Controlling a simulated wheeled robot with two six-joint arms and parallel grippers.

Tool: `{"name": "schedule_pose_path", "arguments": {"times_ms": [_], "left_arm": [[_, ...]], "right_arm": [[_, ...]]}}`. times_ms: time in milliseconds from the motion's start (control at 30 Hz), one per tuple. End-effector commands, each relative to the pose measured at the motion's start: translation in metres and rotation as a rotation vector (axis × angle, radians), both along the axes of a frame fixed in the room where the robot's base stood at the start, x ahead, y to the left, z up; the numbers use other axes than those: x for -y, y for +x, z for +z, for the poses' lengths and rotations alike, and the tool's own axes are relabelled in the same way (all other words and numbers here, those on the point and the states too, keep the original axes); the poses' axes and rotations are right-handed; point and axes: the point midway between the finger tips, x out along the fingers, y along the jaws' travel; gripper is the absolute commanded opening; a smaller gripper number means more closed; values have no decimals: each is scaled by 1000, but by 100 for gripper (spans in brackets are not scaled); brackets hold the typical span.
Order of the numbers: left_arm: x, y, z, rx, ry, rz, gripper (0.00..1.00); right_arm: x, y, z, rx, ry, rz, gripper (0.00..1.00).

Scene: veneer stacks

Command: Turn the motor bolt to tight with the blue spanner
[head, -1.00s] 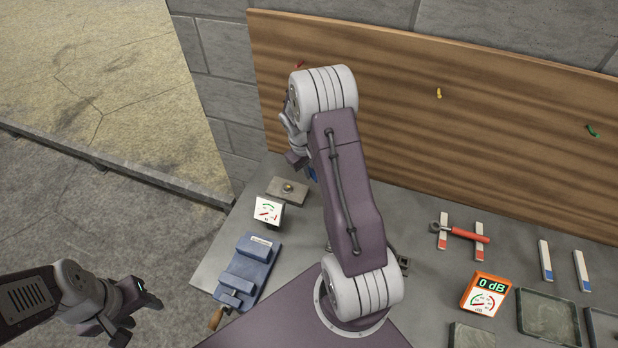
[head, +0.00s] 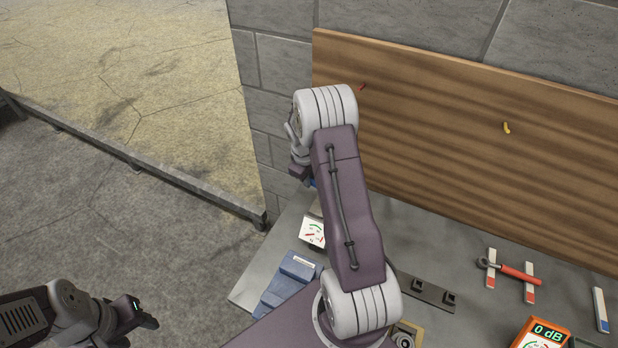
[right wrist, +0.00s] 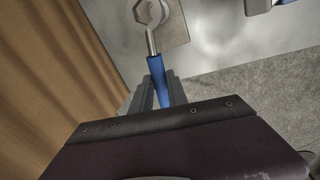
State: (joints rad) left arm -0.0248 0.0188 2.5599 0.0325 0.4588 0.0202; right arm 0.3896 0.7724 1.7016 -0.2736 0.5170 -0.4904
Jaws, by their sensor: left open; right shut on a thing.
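The blue spanner (right wrist: 158,82) is held in my right gripper (right wrist: 160,92), which is shut on its handle. In the right wrist view its metal head lies over the bolt (right wrist: 151,13) on a grey-brown plate (right wrist: 175,32); I cannot tell how fully it is seated. In the head view only a small blue bit of the spanner (head: 312,182) shows by my right gripper (head: 301,172). My arm hides the bolt and plate there. A white dial card (head: 312,232) with green and red marks is partly covered by my arm. My left gripper (head: 142,314) is open and empty, left of the bench.
A blue vice (head: 287,284) is on the bench below the card. A red-handled spanner (head: 515,272) lies across two holders at right, near an orange meter (head: 541,334) reading 0 dB. A wooden board (head: 450,140) stands behind. Floor at left is open.

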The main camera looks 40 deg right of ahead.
Motion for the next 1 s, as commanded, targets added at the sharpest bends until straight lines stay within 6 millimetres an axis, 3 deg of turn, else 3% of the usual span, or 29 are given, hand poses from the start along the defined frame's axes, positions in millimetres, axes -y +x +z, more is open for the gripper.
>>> {"name": "schedule_pose_path", "arguments": {"times_ms": [500, 1000], "left_arm": [[0, 0, -37, 0, 0, 0, 48], [0, 0, -35, 0, 0, 0, 48]], "right_arm": [[0, 0, -52, 0, 0, -1, 0], [0, 0, -51, 0, 0, -1, 0]]}}
